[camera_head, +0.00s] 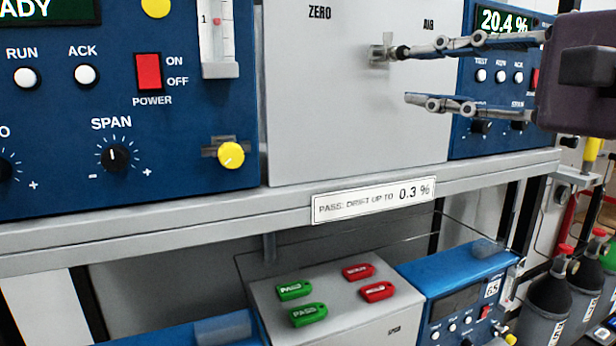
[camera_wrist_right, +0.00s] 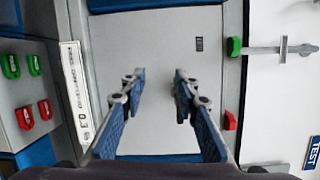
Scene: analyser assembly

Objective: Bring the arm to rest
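My right gripper (camera_head: 408,75) comes in from the right in the head view, its two fingers spread apart and pointing left in front of a grey panel (camera_head: 330,120). The panel is marked ZERO and AIR. The upper fingertip overlaps a small metal fitting (camera_head: 382,50) in the picture; I cannot tell whether they touch. In the right wrist view the gripper (camera_wrist_right: 158,75) is open, with only the grey panel (camera_wrist_right: 155,40) showing between its fingers. My left gripper is in neither view.
A blue analyser (camera_head: 70,120) stands at the left, another (camera_head: 465,125) behind my right gripper. Below the shelf edge (camera_head: 240,215), green tags (camera_head: 308,314) and red tags (camera_head: 377,291) lie on a grey box (camera_head: 345,322). Dark bottles (camera_head: 545,310) stand at lower right.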

